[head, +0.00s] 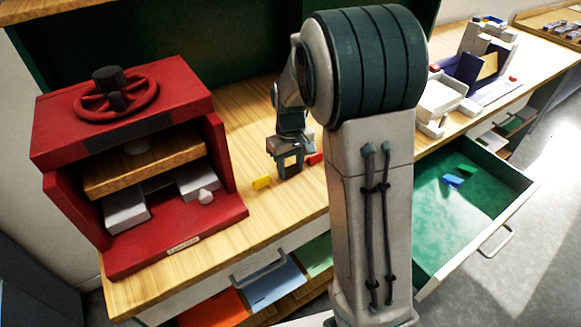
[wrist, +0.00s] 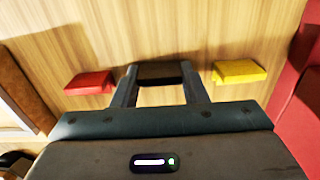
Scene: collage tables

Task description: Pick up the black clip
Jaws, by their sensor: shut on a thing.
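The black clip (wrist: 160,76) lies between the two fingers of my gripper (wrist: 159,68) in the wrist view, and the fingers are shut on it. In the head view my gripper (head: 289,166) is low over the wooden tabletop, and I cannot make out the black clip there. A red clip (wrist: 89,83) lies on the wood to the left of the fingers in the wrist view. A yellow clip (wrist: 240,72) lies to their right. The head view shows the yellow clip (head: 261,183) left of my gripper and the red clip (head: 315,158) right of it.
A red press (head: 180,230) with a handwheel stands on the left of the wooden table (head: 240,115). An open green drawer (head: 470,210) at the right holds blue and green pieces. A grey and blue device (head: 465,70) stands at the back right.

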